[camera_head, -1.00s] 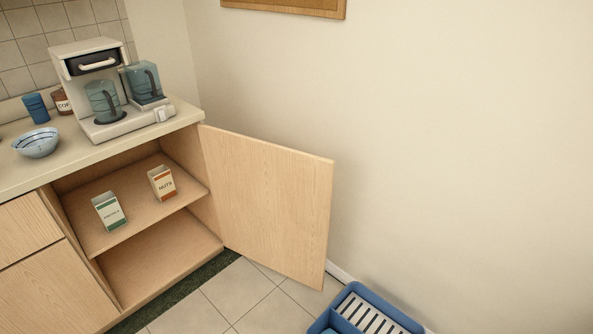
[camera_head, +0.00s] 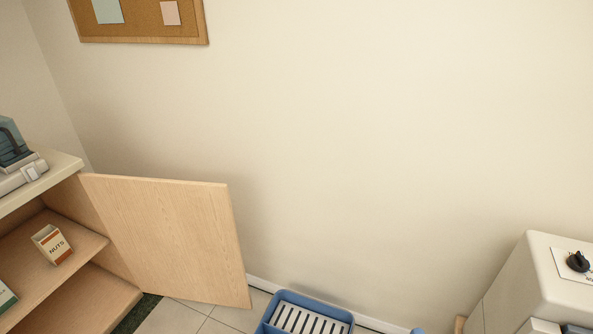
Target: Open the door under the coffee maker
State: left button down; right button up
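The light wood cabinet door (camera_head: 170,238) stands wide open, swung out to the right of the cabinet. The open cabinet shows a shelf (camera_head: 85,242) with a carton marked NUTS (camera_head: 52,245) on it. A second carton (camera_head: 5,297) with green marking is cut off at the left edge. The coffee maker (camera_head: 20,170) sits on the counter above and is mostly out of view at the left. Neither of my grippers is in view.
A blue slatted tray or bin (camera_head: 303,315) is on the tiled floor by the wall, right of the door. A cream machine with a black knob (camera_head: 540,280) stands at the lower right. A corkboard (camera_head: 145,20) hangs on the bare wall. Some floor tile (camera_head: 185,318) below the door is clear.

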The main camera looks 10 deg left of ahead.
aim_at(179, 238)
jog(key=j+z, duration=0.45)
jog(key=j, duration=0.15)
jog(key=j+z, duration=0.45)
jog(key=j, duration=0.15)
jog(key=k+j+z, duration=0.15)
jog(key=j+z, duration=0.3)
jog(key=j, duration=0.1)
